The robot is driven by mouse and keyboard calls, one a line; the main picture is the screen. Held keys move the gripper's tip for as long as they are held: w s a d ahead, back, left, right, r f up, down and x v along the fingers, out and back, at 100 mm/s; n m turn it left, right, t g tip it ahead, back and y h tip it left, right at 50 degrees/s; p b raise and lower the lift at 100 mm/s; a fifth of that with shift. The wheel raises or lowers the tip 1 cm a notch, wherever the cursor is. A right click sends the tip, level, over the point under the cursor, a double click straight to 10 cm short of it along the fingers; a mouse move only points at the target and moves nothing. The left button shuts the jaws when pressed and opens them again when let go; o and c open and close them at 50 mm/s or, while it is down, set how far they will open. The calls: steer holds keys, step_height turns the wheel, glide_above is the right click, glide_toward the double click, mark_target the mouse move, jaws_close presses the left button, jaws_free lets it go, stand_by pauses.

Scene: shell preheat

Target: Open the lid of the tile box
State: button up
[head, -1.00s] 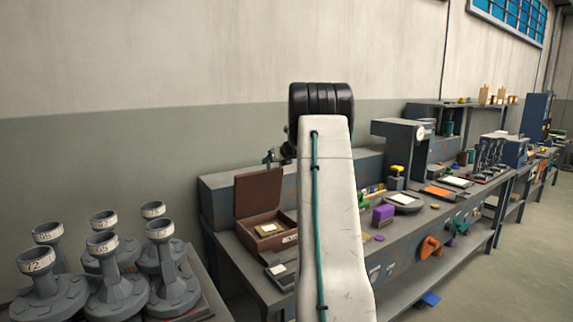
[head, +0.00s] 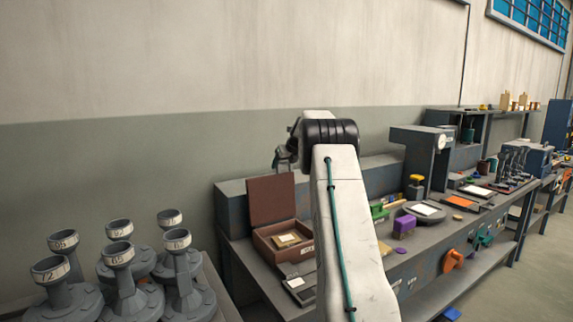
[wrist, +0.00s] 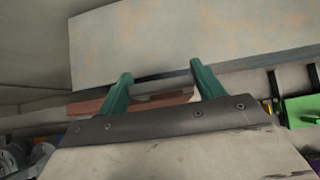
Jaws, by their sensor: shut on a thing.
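The tile box (head: 307,252) is a brown box on the near end of the long workbench. Its brown lid (head: 271,202) stands up open at the back of the box, and a framed pale tile (head: 287,240) shows inside. My gripper (head: 284,160) is at the lid's top edge, partly hidden behind my own arm. In the wrist view my gripper's two green fingers (wrist: 160,88) stand either side of a reddish-brown strip, the lid (wrist: 150,102). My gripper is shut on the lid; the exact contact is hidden.
Grey numbered stands (head: 120,275) crowd a table at the lower left. A grey ledge (head: 232,205) runs behind the lid.

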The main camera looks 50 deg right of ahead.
steer(key=shift+a+f, duration=0.15)
steer(key=shift+f, duration=0.4)
steer(key=o, duration=1.4)
steer(key=shift+w, duration=0.1)
steer(key=shift+s+r, duration=0.2)
steer(key=shift+r, duration=0.3)
steer(key=v, duration=0.7)
steer(key=shift+s, duration=0.1)
